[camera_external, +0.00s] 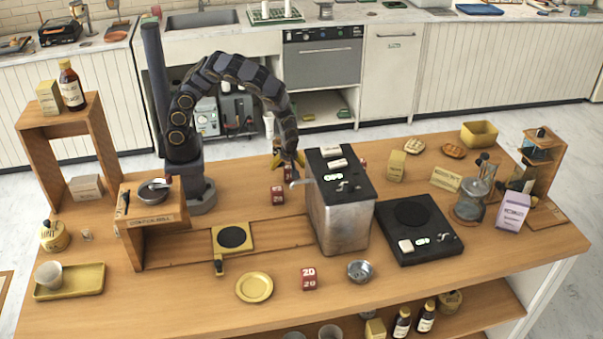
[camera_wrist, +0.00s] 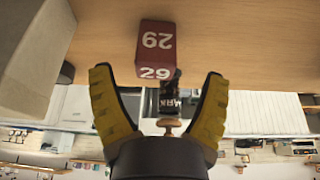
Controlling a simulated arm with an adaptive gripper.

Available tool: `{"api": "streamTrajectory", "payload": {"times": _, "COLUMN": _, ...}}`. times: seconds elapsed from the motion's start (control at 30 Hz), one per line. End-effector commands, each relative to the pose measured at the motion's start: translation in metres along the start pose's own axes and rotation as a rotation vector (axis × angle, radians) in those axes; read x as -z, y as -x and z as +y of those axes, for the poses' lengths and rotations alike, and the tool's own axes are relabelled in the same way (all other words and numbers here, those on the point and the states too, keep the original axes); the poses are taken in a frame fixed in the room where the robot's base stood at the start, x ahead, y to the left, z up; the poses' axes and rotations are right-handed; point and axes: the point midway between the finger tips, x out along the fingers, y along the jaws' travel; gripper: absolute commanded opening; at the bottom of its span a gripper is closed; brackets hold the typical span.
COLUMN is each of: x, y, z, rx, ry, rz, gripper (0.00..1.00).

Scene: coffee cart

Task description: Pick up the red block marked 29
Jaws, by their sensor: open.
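The red block marked 29 (camera_wrist: 155,48) sits on the wooden tabletop in the wrist view, with white numbers on two faces. It lies beyond the fingertips, roughly centred in the gap between them. My gripper (camera_wrist: 158,88) is open and empty, with its yellow fingers spread. In the external view my gripper (camera_external: 287,164) hangs low over the table's back part, left of the metal box. A small red block (camera_external: 277,195) stands just in front of it there; its number is too small to read surely. Another red block (camera_external: 309,280), marked 20, stands near the table's front.
A metal box with a black top (camera_external: 341,215) stands close on the right of my gripper. A wooden stand (camera_external: 152,219) is at left. A yellow plate (camera_external: 254,288), a small metal bowl (camera_external: 361,271) and a black scale (camera_external: 418,230) are further forward or right.

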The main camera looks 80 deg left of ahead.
Motion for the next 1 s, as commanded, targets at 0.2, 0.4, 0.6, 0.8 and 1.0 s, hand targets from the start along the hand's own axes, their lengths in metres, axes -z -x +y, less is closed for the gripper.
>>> {"api": "streamTrajectory", "payload": {"times": 0.2, "x": 0.000, "y": -0.031, "z": 0.004, "rx": 0.003, "ry": 0.000, "rz": -0.002, "gripper": 0.77}}
{"api": "streamTrajectory", "payload": {"times": 0.4, "x": 0.000, "y": -0.042, "z": 0.005, "rx": -0.003, "ry": 0.001, "rz": -0.001, "gripper": 0.77}}
{"api": "streamTrajectory", "payload": {"times": 0.6, "x": 0.000, "y": -0.042, "z": 0.005, "rx": -0.003, "ry": 0.000, "rz": -0.001, "gripper": 0.72}}
{"api": "streamTrajectory", "payload": {"times": 0.8, "x": 0.000, "y": -0.041, "z": 0.005, "rx": -0.002, "ry": 0.000, "rz": -0.001, "gripper": 0.10}}
{"api": "streamTrajectory", "payload": {"times": 1.0, "x": 0.000, "y": -0.041, "z": 0.005, "rx": -0.002, "ry": 0.000, "rz": -0.001, "gripper": 0.10}}
